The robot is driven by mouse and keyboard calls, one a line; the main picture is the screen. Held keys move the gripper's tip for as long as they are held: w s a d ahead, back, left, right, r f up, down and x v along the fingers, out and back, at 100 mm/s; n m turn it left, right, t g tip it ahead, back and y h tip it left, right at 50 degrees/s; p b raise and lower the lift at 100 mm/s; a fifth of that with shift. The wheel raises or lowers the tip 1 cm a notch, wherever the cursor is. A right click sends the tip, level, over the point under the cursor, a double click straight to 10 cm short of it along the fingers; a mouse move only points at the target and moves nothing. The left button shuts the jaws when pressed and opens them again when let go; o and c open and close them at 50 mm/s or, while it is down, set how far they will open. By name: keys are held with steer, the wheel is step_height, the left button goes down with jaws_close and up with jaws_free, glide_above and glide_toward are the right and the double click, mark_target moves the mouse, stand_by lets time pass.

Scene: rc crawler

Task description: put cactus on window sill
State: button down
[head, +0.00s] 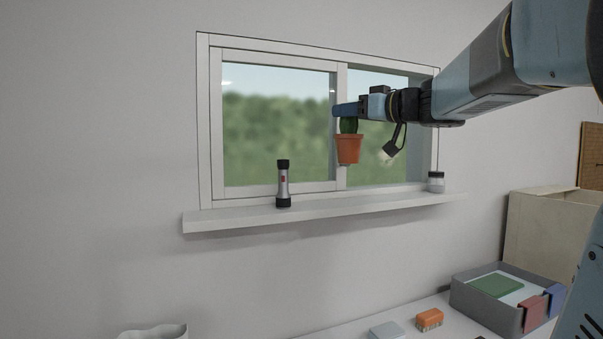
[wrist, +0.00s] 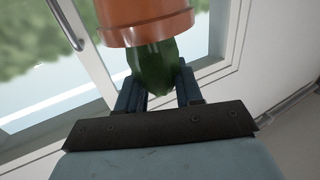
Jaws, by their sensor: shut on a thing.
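The cactus is a green plant (head: 349,125) in an orange pot (head: 348,150). My gripper (head: 345,110) is shut on the green part, and the pot hangs upright below it. In the head view the pot appears in front of the window, above the window sill (head: 330,208), with a gap between the pot's bottom and the sill. In the wrist view the cactus (wrist: 154,70) is between the two dark fingers (wrist: 158,88), with the pot (wrist: 146,20) beyond. The exact distance from pot to wall cannot be told.
A flashlight (head: 283,185) stands upright on the sill, left of the pot. A small jar (head: 436,182) stands at the sill's right end. The sill between them is clear. Below are a grey bin (head: 485,303), an orange block (head: 429,319) and a wooden box (head: 545,240).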

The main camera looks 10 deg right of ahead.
steer(key=w+f, duration=1)
steer(key=f, duration=0.1)
steer(key=shift+w+d+f, duration=0.2)
steer(key=shift+w+f, duration=0.05)
steer(key=shift+w, duration=0.15)
steer(key=shift+f, duration=0.15)
steer(key=c, duration=0.7)
jaws_free()
steer(key=shift+c, duration=0.2)
steer(key=v, duration=1.2)
steer(key=shift+r+h, duration=0.25)
steer(key=shift+h, duration=0.05)
